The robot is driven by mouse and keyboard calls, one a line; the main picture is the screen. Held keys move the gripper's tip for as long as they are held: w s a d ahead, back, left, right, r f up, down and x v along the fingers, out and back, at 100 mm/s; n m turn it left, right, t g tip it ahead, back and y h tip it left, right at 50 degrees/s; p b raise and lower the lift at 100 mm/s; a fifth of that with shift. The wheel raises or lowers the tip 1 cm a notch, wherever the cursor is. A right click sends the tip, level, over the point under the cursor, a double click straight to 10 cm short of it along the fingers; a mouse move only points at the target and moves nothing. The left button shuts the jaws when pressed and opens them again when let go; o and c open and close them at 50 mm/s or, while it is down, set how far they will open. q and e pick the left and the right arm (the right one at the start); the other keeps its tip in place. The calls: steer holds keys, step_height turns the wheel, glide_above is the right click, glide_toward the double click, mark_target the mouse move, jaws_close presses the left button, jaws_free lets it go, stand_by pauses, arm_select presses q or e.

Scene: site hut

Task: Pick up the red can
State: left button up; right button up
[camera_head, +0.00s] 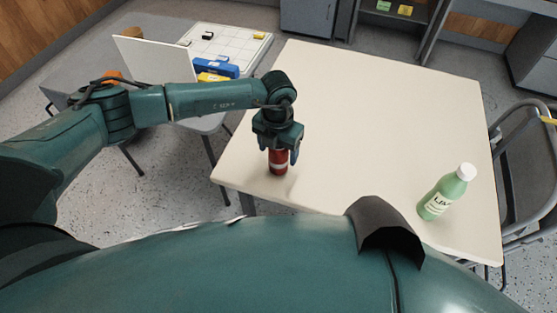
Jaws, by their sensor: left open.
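The red can (278,168), with a pale band, stands upright on the cream table (350,105) near its left front edge. My left gripper (278,149) points down from above, right over the can, and its jaws are open. The gripper hides the can's top. I cannot tell whether the fingers touch the can. My right gripper is not in view.
A green bottle with a white cap (442,192) stands at the table's right front. The table's middle and back are clear. A chair (527,165) is at the right edge. Behind my left arm are a laptop-like white panel (155,58) and blue and yellow items (213,69).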

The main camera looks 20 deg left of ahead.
arm_select(q)
steer(key=shift+c, duration=0.3)
steer(key=c, duration=1.2)
